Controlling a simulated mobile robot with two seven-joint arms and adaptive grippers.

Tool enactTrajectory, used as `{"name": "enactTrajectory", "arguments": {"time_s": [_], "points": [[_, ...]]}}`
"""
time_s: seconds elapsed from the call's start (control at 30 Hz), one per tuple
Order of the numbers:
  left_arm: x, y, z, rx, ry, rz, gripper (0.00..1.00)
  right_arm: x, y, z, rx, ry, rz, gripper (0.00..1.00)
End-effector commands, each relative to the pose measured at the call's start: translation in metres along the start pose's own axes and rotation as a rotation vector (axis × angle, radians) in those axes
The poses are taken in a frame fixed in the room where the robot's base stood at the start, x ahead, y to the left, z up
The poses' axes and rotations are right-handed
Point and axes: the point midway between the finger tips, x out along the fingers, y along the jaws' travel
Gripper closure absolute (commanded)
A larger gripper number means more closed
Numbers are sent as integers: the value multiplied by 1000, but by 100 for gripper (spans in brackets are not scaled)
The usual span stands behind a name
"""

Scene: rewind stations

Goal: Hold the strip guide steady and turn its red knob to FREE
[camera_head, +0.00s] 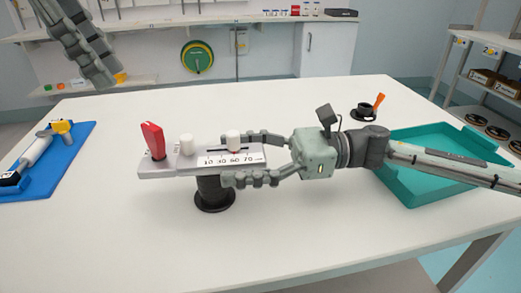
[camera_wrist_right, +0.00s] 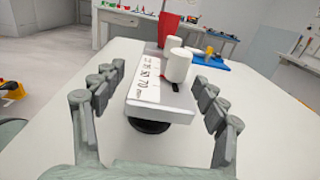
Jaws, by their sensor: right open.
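The strip guide (camera_head: 178,167) is a grey block with a white number scale on a black round stand (camera_head: 212,190), upright on the table. Its red knob (camera_head: 153,141) rises at the left end; two white knobs (camera_head: 187,144) stand further right. No FREE marking is readable. My right gripper (camera_head: 240,159) is open, its fingers on either side of the guide's right end. In the right wrist view the guide (camera_wrist_right: 165,108) lies between the fingers (camera_wrist_right: 158,75), with gaps showing at both sides; the red knob (camera_wrist_right: 168,27) is at its far end. My left gripper (camera_head: 92,62) hangs empty at upper left, well above the table.
A blue tray (camera_head: 62,165) with a white and yellow tool lies at the left. A teal tray (camera_head: 425,190) sits at the right, partly behind my right arm. A black holder with an orange piece (camera_head: 367,110) stands behind. The table's front is clear.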

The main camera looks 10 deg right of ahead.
Motion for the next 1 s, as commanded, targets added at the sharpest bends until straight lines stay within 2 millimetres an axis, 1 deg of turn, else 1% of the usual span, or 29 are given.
{"name": "enactTrajectory", "arguments": {"time_s": [0.03,0.17,0.47,0.57,1.0], "points": [[0,0,0,0,0,0,66,5,0,1,-1,-1,2,28],[0,0,0,0,0,0,66,13,0,0,0,0,1,28],[0,0,0,0,0,0,66,14,0,0,1,1,-1,28],[0,0,0,0,0,0,66,14,0,0,0,1,-1,39],[0,0,0,0,0,0,66,14,0,0,1,1,-1,93]]}}
